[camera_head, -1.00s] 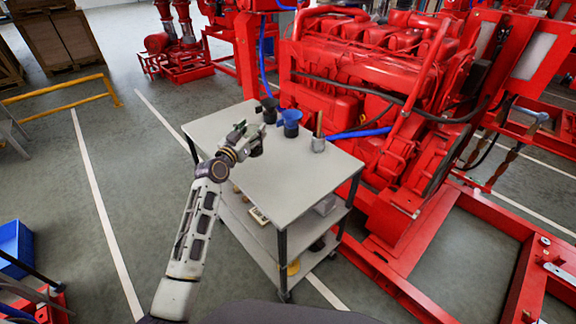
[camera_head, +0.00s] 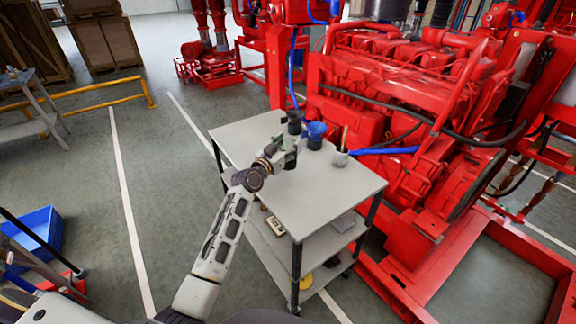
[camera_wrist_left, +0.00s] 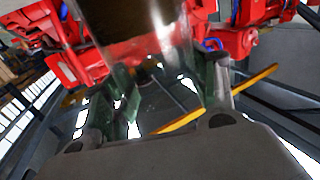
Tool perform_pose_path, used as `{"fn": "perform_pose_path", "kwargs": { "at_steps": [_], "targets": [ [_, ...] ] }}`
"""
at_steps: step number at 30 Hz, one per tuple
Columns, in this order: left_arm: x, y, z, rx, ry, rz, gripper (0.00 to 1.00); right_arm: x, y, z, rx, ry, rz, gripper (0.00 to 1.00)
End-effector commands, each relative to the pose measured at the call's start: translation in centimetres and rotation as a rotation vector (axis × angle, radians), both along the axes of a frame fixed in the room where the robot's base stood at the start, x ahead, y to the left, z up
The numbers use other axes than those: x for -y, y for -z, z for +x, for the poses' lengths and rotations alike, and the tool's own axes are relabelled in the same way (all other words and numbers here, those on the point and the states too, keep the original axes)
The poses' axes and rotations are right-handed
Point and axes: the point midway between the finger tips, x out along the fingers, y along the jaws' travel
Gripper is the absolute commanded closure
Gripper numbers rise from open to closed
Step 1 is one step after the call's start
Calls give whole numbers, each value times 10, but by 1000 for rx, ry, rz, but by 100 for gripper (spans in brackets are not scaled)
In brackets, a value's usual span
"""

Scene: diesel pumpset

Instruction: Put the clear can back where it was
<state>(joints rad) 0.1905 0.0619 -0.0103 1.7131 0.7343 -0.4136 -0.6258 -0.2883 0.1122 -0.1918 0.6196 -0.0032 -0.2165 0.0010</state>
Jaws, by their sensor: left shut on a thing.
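My left gripper (camera_head: 282,155) is over the far left part of the grey cart top (camera_head: 310,193). In the left wrist view its two dark green fingers (camera_wrist_left: 168,85) are shut on the clear can (camera_wrist_left: 180,50), a see-through cylinder with something dark brown showing in or through its upper part. The can is hard to make out in the head view, and I cannot tell its height above the cart. My right gripper does not show.
A black cup (camera_head: 292,121), a blue funnel-like cup (camera_head: 315,136) and a grey cup with a stick (camera_head: 341,157) stand along the cart's far edge. The red engine (camera_head: 420,110) is close behind. The cart top's near half is clear.

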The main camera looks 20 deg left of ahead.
Motion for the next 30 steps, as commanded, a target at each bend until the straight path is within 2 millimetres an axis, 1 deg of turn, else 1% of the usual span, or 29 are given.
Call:
{"fn": "perform_pose_path", "kwargs": {
  "at_steps": [1,6,10,20,23,30],
  "targets": [
    [0,9,0,-2,1,1,94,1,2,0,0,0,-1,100],
    [0,29,0,0,0,-1,94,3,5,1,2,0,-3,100],
    [0,34,0,1,1,-1,94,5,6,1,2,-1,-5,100],
    [0,35,0,1,1,0,94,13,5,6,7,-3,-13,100],
    [0,41,0,0,0,1,94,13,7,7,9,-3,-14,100],
    [0,65,0,0,1,1,94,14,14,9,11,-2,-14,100]
  ]
}}
